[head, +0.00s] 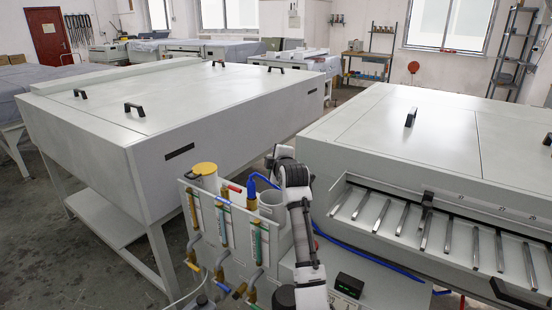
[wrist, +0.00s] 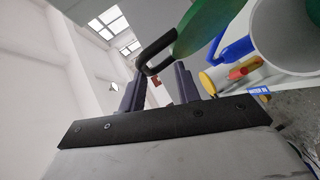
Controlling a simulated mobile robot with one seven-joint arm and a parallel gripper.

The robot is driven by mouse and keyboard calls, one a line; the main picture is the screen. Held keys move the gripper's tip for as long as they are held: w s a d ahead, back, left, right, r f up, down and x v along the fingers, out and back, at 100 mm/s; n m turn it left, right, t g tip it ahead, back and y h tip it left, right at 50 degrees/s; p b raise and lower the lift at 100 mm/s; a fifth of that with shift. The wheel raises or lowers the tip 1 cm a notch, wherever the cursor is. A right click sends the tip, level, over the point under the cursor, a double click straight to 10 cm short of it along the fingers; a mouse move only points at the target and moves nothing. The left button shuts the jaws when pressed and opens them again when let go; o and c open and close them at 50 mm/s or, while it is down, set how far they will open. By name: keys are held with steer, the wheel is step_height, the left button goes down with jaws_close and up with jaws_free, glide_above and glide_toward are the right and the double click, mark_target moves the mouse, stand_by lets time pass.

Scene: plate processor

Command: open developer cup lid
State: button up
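A green round lid (wrist: 198,25) with a black loop handle (wrist: 155,52) stands tilted at the top of the wrist view. A white cup (wrist: 290,35) beside it has its mouth uncovered. That cup also shows in the head view (head: 271,203), beside my arm, which hides the lid there. My gripper (wrist: 160,70) has its two fingers apart, with the handle at and between their tips. I cannot tell whether the fingers touch it.
A cup with a yellow lid (head: 204,170) stands to the left; its lid also shows in the wrist view (wrist: 208,82). Blue and red valve parts and hoses are close by. Large grey processor housings (head: 105,140) stand on both sides.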

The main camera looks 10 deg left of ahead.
steer(key=shift+d, duration=0.1)
steer(key=b+v, duration=0.4)
steer(key=v, duration=0.9)
steer(key=shift+s+r, duration=0.2)
steer(key=shift+s, duration=0.2)
